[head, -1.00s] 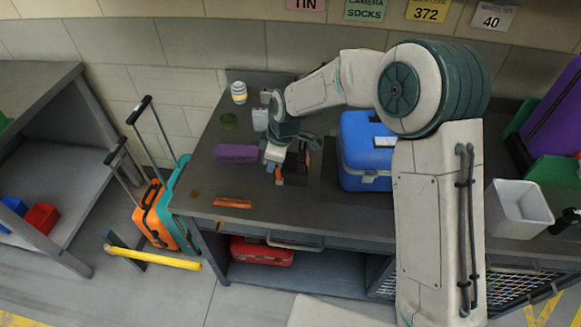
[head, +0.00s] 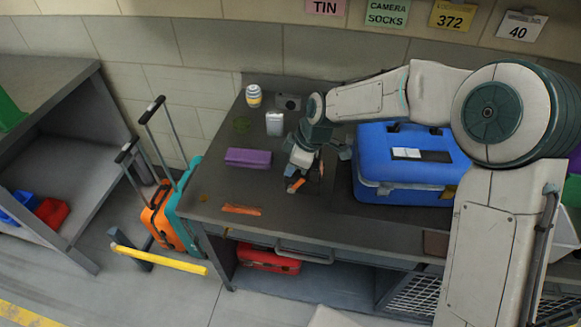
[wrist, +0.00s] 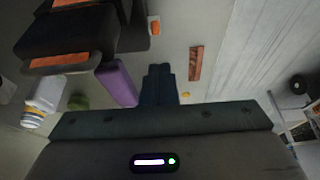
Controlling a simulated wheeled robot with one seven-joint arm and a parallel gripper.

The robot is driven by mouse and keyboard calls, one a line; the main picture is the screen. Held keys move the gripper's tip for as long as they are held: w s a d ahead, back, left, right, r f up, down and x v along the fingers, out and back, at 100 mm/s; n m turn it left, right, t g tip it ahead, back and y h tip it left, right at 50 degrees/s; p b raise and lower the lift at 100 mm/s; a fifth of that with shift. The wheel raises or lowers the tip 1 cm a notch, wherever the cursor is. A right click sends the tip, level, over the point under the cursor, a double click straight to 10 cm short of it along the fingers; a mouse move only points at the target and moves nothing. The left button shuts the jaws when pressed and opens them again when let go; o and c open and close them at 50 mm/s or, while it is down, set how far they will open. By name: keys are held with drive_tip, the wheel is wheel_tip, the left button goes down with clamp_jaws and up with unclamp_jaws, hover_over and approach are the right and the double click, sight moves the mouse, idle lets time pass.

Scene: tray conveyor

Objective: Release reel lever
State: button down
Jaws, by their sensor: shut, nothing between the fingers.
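A dark block-like device with orange parts (wrist: 60,38) fills the upper left of the wrist view. A small orange tip (wrist: 154,25) sticks out at its right side; it may be the reel lever, but I cannot tell for sure. In the head view, my gripper (head: 296,183) is low over the bench, left of the blue case, and hides most of the device; an orange part shows by the fingers. In the wrist view, my gripper's dark fingers (wrist: 158,72) are together and empty, apart from the orange tip. Whether they touch the device elsewhere is hidden.
The blue case (head: 400,188) stands close on the right. A purple box (head: 248,158), a white container (head: 275,124), a striped jar (head: 253,96) and a green disc (head: 242,124) are on the bench at left. An orange strip (head: 241,210) lies near the front edge, with bare bench around it.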

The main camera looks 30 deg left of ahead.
drive_tip(key=shift+a+r, duration=0.1)
drive_tip(key=d+v, duration=0.1)
drive_tip(key=v, duration=0.8)
drive_tip(key=shift+b, duration=0.3)
drive_tip(key=shift+w, duration=0.15)
idle(0.3)
